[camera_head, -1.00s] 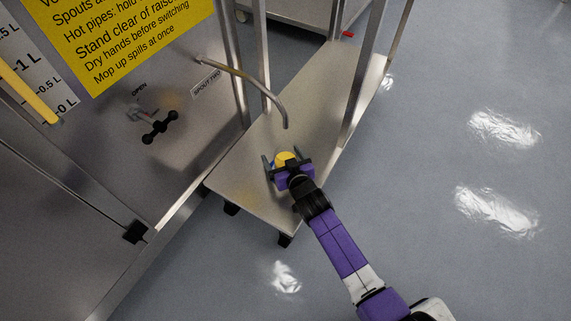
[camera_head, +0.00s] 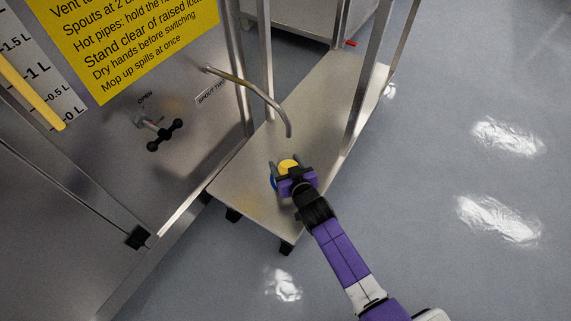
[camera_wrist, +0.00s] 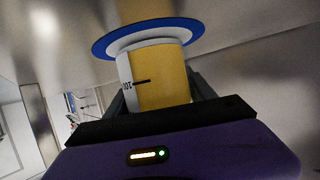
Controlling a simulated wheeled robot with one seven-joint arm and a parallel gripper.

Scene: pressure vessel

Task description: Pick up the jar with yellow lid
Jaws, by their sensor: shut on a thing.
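The jar with the yellow lid (camera_head: 288,164) is on or just above the metal shelf below the bent spout in the head view. Its yellow top shows between my fingers, with a bit of blue at its lower left. In the wrist view its yellow part (camera_wrist: 168,78) carries a white strip with dark marks, next to a wide blue rim (camera_wrist: 200,27). My gripper (camera_head: 285,164) is shut on the jar, with a finger on either side. The gripper hides part of the jar, and I cannot tell whether its base touches the shelf.
The bent spout (camera_head: 264,94) hangs over the shelf (camera_head: 245,190), just beyond my gripper. A metal panel with a black-handled valve (camera_head: 165,136) and a yellow sign (camera_head: 135,40) stands at left. Metal posts (camera_head: 364,75) rise from the shelf. Clear floor lies to the right.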

